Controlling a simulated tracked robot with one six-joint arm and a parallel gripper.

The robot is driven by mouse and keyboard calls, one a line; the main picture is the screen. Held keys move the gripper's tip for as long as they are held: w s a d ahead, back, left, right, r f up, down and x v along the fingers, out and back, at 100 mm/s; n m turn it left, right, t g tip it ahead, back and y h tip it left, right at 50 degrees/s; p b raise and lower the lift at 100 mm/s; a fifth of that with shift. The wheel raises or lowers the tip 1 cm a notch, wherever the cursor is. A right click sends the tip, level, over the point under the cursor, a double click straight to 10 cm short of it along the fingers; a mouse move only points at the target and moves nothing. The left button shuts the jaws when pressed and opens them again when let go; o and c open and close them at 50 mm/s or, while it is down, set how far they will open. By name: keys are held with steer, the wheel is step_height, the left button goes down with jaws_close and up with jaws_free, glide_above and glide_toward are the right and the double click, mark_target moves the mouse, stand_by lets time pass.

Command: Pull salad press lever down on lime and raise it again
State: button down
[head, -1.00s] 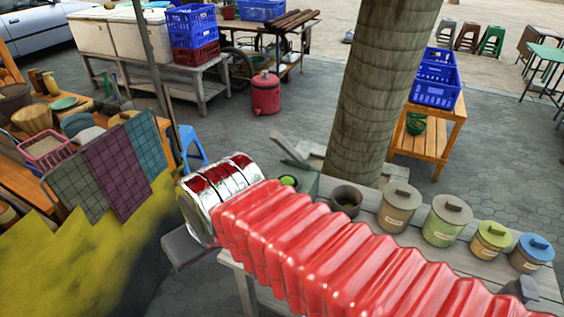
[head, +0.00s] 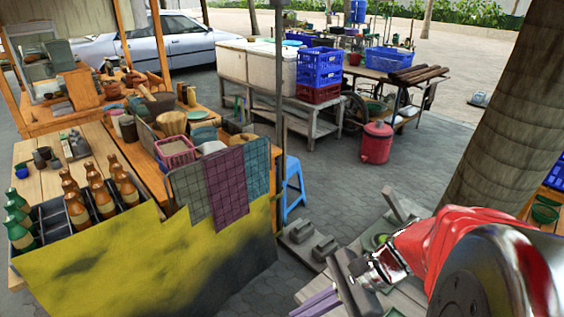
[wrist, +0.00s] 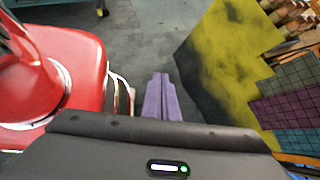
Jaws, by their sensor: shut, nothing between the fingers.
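My gripper (head: 314,303) is at the bottom of the head view, its two purple fingers shut together and empty, pointing left. It also shows in the wrist view (wrist: 160,84), over the pavement. A grey lever arm (head: 394,204), apparently the salad press lever, slants up behind my arm in the head view. A bit of green, apparently the lime (head: 380,239), shows below it. My arm hides most of the press. My gripper is in front and to the left of the lever, apart from it.
A wooden stall (head: 95,150) with bottles and a yellow-black cloth (head: 160,265) stands at left. Grey blocks (head: 308,240) lie between it and my arm. A tree trunk (head: 510,130) rises at right. A blue stool (head: 293,188) and red cooler (head: 377,142) stand behind.

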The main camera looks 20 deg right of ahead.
mark_target(396, 208)
steer(key=s+d+r+m+t+h, duration=0.1)
steer(key=d+m+t+h, duration=0.4)
steer(key=d+m+t, duration=1.2)
steer(key=d+r+m, duration=0.1)
steer(key=d+m, duration=0.6)
steer(key=d, duration=0.1)
steer(key=shift+d+r+h, duration=0.2)
steer(key=shift+d+h, duration=0.1)
steer(key=shift+d, duration=0.05)
steer(key=w+r, duration=0.4)
steer(key=w, duration=0.6)
steer(key=shift+w+d+r, duration=0.3)
steer(key=shift+w+d, duration=0.05)
steer(key=shift+d, duration=0.1)
